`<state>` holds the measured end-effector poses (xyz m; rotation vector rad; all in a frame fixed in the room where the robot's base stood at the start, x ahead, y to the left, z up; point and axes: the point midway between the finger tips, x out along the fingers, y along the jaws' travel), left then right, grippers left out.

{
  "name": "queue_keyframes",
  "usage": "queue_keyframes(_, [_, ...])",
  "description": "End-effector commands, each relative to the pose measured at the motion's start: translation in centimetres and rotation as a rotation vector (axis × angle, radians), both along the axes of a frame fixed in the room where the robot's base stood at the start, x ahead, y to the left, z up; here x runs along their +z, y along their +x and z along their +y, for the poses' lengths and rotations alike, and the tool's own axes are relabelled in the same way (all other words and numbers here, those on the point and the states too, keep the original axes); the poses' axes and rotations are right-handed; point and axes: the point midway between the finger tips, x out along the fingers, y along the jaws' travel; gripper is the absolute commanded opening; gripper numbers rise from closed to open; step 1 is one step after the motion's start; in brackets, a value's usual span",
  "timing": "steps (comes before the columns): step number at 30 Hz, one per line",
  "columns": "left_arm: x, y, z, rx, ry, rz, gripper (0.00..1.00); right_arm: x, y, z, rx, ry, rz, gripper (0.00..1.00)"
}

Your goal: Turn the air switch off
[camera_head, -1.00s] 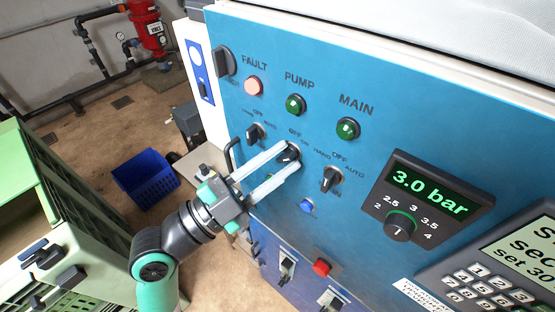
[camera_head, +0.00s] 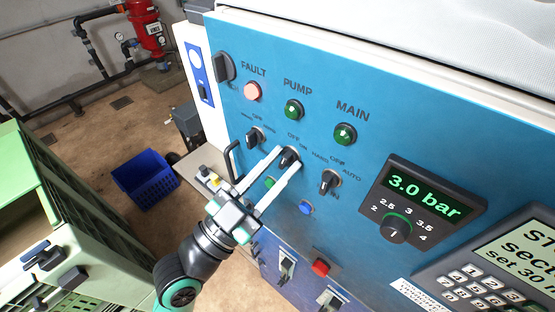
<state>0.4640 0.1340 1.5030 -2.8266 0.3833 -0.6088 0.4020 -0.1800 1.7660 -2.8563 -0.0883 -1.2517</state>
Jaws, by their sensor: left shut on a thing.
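The blue control panel (camera_head: 375,105) carries a row of three black rotary switches below the lamps. My left gripper (camera_head: 289,161) has its two long white fingers shut on the middle switch (camera_head: 290,154), one finger on either side of the knob. The fingers hide part of this knob, so its exact pointing is hard to tell. "OFF" is printed above it. The left switch (camera_head: 255,136) and the right switch (camera_head: 329,181) stand free of the gripper. I cannot read an "air" label on any of them. My right gripper is out of view.
Above the switches are the fault lamp (camera_head: 252,91), pump lamp (camera_head: 293,109) and main lamp (camera_head: 345,133). A blue button (camera_head: 305,208) and a red button (camera_head: 320,267) sit below. The pressure display (camera_head: 424,197) is to the right. A blue basket (camera_head: 145,178) stands on the floor.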

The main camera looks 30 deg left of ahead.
Motion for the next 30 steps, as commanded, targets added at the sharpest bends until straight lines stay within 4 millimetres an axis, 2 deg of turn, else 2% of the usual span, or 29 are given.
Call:
queue_keyframes(3, [0.3,0.0,-0.1,-0.001,-0.083,0.025,0.0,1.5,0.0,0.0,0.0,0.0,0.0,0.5])
queue_keyframes(12, [0.2,0.0,-0.2,-0.002,-0.235,0.057,0.0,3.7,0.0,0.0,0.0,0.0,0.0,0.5])
queue_keyframes(30, [-0.1,0.0,-0.2,-0.001,-0.282,0.065,0.0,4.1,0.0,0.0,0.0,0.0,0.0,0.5])
